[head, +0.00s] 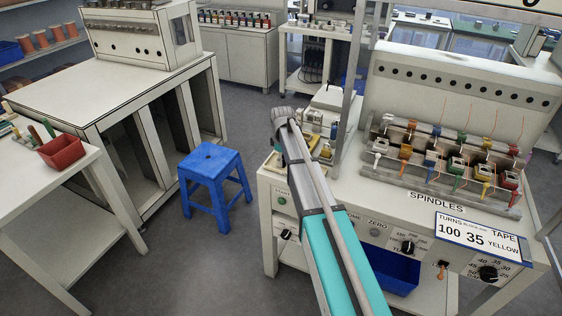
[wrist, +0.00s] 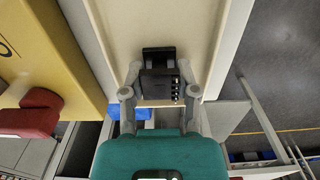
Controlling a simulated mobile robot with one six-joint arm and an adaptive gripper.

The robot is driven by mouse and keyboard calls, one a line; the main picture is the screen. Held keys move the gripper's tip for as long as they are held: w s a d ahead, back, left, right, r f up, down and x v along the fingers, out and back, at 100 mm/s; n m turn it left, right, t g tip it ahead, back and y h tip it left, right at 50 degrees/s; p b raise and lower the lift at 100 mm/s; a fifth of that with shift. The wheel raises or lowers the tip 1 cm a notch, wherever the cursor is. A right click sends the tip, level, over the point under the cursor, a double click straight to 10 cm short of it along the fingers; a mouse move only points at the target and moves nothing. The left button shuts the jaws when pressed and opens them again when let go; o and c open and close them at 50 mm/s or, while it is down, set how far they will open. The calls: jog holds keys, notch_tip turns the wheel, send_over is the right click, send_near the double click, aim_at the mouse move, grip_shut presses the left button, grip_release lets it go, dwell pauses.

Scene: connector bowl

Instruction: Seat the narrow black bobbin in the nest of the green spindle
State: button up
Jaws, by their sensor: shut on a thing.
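In the wrist view my gripper (wrist: 159,78) is shut on a black bobbin (wrist: 158,86), with a grey finger on each side of it. The bobbin is held over a cream surface; its gap to that surface cannot be told. In the head view the spindle rack (head: 400,180) stands on the winding machine at the right, with several coloured parts in two rows. A green spindle (head: 456,168) shows in the front row, right of a blue one. Whether its nest is empty is too small to tell. My gripper and the bobbin cannot be made out in the head view, where my arm crosses the middle.
The machine's tall back panel (head: 460,80) rises behind the rack. A grey upright post (head: 352,80) stands left of it. A blue stool (head: 212,165) and a red bin (head: 61,151) are at the left. Open floor (head: 190,255) lies left of the machine.

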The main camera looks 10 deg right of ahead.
jog(key=shift+r, duration=0.15)
notch_tip(320, 180, up, 3)
jog(key=p, duration=0.3)
jog(key=s+d+r+p, duration=0.2)
jog(key=s+r+p, duration=0.3)
jog(key=s, duration=0.1)
jog(key=s+d+r+p, duration=0.2)
jog(key=s+r+p, duration=0.2)
jog(key=s, duration=0.3)
jog(key=shift+s+d+r+p, duration=0.15)
jog(key=shift+d+r+p, duration=0.2)
jog(key=shift+p, duration=0.15)
dwell(0.5)
